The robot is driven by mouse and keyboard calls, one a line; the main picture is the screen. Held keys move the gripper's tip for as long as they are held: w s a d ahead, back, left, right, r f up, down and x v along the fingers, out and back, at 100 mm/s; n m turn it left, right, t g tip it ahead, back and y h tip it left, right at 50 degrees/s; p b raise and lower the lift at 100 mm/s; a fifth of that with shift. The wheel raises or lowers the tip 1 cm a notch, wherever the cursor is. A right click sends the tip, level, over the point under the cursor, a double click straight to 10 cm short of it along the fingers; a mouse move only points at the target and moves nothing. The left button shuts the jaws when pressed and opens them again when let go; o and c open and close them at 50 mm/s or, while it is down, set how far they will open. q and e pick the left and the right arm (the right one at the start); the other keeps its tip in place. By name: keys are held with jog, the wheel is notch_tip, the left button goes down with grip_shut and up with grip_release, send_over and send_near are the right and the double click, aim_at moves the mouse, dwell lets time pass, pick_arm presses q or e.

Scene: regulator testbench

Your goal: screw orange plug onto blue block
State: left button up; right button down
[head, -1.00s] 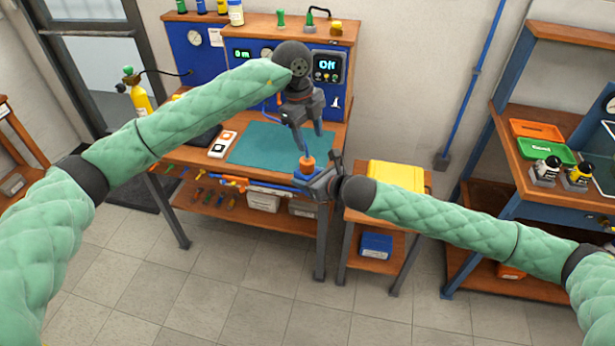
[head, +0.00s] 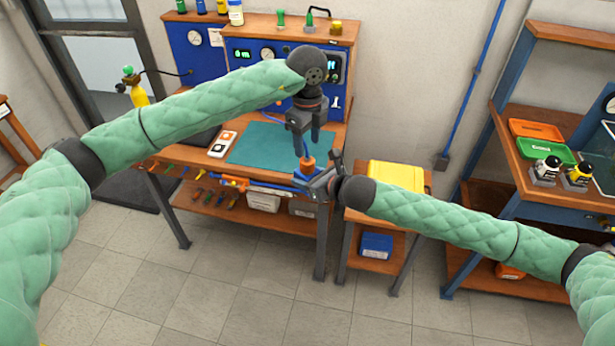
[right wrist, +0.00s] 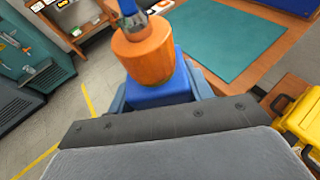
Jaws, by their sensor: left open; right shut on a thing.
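The orange plug (head: 307,164) sits on top of the blue block (head: 302,177), upright, at the bench's front right corner. Both also show in the right wrist view, the plug (right wrist: 148,52) above the block (right wrist: 165,93). A blue hose with a metal end rises from the plug. My right gripper (head: 312,182) is shut on the blue block and holds it in front of the bench. My left gripper (head: 307,147) is open, pointing down just above the plug, with the blue hose between its fingers. I cannot tell how far the plug is threaded.
The bench carries a teal mat (head: 268,144) and a blue regulator panel (head: 245,62) behind my left arm. A side table with a yellow case (head: 396,176) stands to the right. A shelf with orange and green bins (head: 545,150) is farther right. The floor in front is clear.

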aim_at(307, 160)
pick_arm(q)
notch_tip(307, 160, down, 7)
jog(key=shift+r, duration=0.15)
dwell(0.4)
jog(key=c, duration=1)
jog(key=m, duration=0.4)
jog(key=shift+m, duration=0.3)
jog(key=m, duration=0.5)
jog(key=shift+w, duration=0.1)
jog(key=o, duration=1.1)
